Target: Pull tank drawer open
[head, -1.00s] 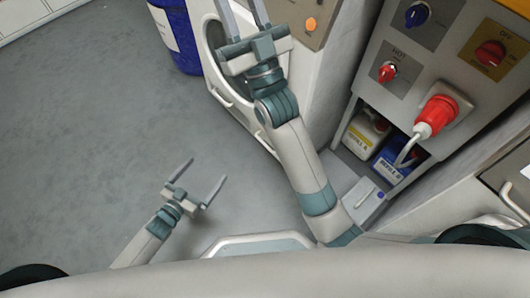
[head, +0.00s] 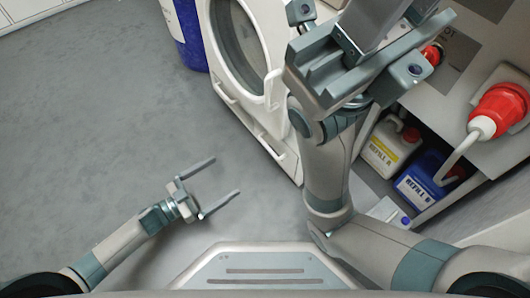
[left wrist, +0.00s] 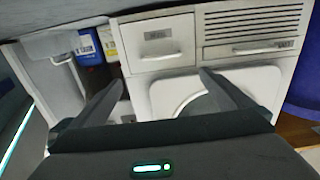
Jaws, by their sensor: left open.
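The tank drawer (left wrist: 158,40) looks like a plain white front with a bar handle, low on the white machine. It appears shut, and its small label is unreadable. It shows upside down in the left wrist view, and its handle (head: 274,147) shows at the machine's foot in the head view. My left gripper (head: 227,176) is open and empty, facing the machine across a gap of floor. In the wrist view its fingers (left wrist: 160,78) point at the drawer front, apart from it. My right gripper (head: 352,50) is high at upper right, its fingertips cut off.
A louvred panel (left wrist: 250,25) with its own handle sits beside the drawer. The round door (head: 238,35) is above. Refill jugs, yellow-labelled (head: 388,147) and blue (head: 425,178), stand right of the machine. A blue bin (head: 187,35) stands left. The floor before the machine is clear.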

